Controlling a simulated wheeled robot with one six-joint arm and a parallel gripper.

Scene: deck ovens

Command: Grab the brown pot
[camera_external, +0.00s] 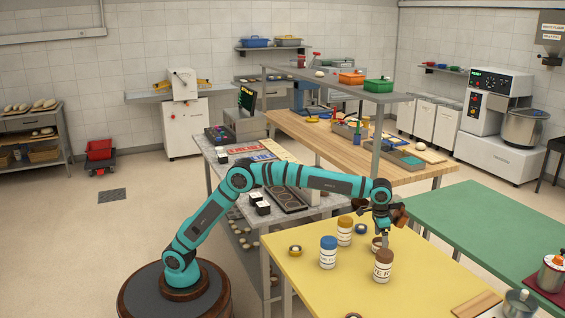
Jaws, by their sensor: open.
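My gripper (384,238) is open and points down, low over the yellow table (310,273). A small brown pot (376,243) stands on the table right at the fingertips, partly hidden by them. I cannot tell whether the fingers touch it or are around it. A larger white jar with a brown lid and brown lettering (383,267) stands upright just in front of my gripper, nearer the camera.
A blue-lidded jar (328,252) and an orange-lidded jar (345,231) stand left of my gripper. A small blue pot (361,229) is close behind; a yellow one (295,250) is further left. A wooden board (476,304) lies front right. A green table (490,225) adjoins.

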